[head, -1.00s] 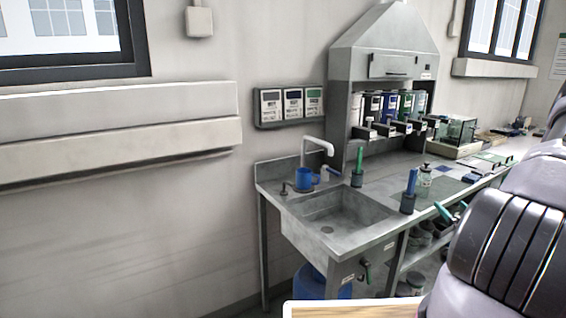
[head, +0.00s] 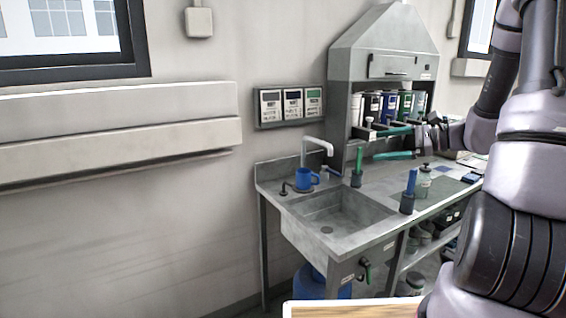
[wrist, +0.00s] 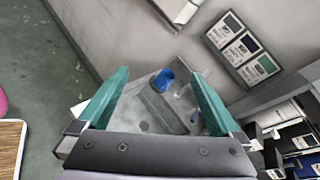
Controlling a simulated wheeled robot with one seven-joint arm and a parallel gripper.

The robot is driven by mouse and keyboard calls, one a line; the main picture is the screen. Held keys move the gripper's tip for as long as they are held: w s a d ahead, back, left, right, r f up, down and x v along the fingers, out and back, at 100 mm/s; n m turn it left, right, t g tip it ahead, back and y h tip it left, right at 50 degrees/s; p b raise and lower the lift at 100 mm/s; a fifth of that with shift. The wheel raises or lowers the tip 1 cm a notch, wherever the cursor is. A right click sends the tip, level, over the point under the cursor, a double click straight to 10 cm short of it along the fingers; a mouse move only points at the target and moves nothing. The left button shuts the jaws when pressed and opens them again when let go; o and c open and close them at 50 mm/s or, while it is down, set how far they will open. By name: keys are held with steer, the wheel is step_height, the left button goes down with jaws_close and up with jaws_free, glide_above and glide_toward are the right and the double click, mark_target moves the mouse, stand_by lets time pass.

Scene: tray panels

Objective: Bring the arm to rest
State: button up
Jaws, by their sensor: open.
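My gripper (head: 388,144) is in the head view at the right, its two green fingers pointing left in front of the hooded shelf. The fingers are spread apart with nothing between them. In the wrist view my gripper (wrist: 158,101) is also open and empty, with the sink and a blue mug showing beyond the fingers. My arm fills the right side of the head view, raised and bent.
A sink (head: 335,214) with a white tap (head: 317,146) and a blue mug (head: 306,180) stands against the wall. The hooded shelf (head: 384,60) holds several coloured containers. A wooden-topped surface (head: 355,309) shows at the bottom. Open floor shows left in the wrist view.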

steer(key=s+a+r+n+g+h, duration=0.2)
steer(key=s+a+r+n+h, duration=0.15)
steer(key=s, duration=0.25)
steer(key=s+a+r+n+g+h, duration=0.2)
steer(key=s+a+r+n+g, duration=0.15)
steer(key=s+n, duration=0.2)
steer(key=s+d+r+n+t+h, duration=0.3)
steer(key=s+r+n+t+h, duration=0.1)
steer(key=s+r, duration=0.3)
steer(key=shift+s+t+h, duration=0.75)
steer(key=shift+s+h, duration=0.1)
steer(key=shift+s, duration=0.3)
